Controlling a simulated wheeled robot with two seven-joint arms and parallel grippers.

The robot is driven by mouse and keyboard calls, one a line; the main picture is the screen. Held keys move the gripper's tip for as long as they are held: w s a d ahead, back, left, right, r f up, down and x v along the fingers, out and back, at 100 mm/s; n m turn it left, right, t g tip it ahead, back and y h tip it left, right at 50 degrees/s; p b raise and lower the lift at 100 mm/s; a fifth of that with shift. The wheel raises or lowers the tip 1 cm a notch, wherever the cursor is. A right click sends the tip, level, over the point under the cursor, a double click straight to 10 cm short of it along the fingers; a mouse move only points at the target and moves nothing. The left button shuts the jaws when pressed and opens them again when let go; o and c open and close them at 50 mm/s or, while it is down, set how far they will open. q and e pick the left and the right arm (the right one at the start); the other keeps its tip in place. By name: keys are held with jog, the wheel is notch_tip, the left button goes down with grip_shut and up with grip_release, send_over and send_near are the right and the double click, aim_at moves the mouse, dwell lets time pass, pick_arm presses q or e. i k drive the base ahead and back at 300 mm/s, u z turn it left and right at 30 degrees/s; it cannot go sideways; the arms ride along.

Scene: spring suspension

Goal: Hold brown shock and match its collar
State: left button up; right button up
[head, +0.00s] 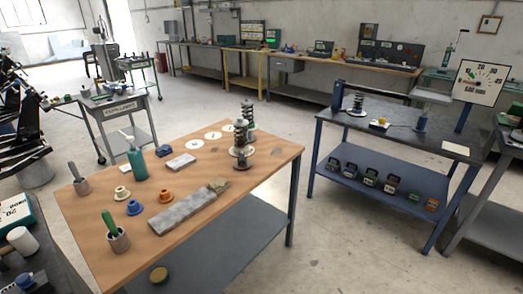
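Black coil-spring shocks with pale discs (241,152) stand upright at the back right corner of the wooden table. Another dark spring unit (357,104) stands on the dark right-hand table. I cannot tell a brown shock among them by colour. A cream collar (122,194), a blue collar (133,208) and an orange collar (166,196) sit apart on the left half of the wooden table. I cannot make out either gripper. Black jointed parts show at the left edge, but no fingertips can be told there.
The wooden table (262,180) also holds a long grey block (183,214), a green bottle (137,166), a tool cup (118,241) and flat white discs (196,144). A dial board (483,81) stands at the right table. Floor between the tables is clear.

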aim_at(241, 151)
jog(key=z, duration=0.9)
jog(key=i, duration=2.45)
jog(key=u, duration=2.3)
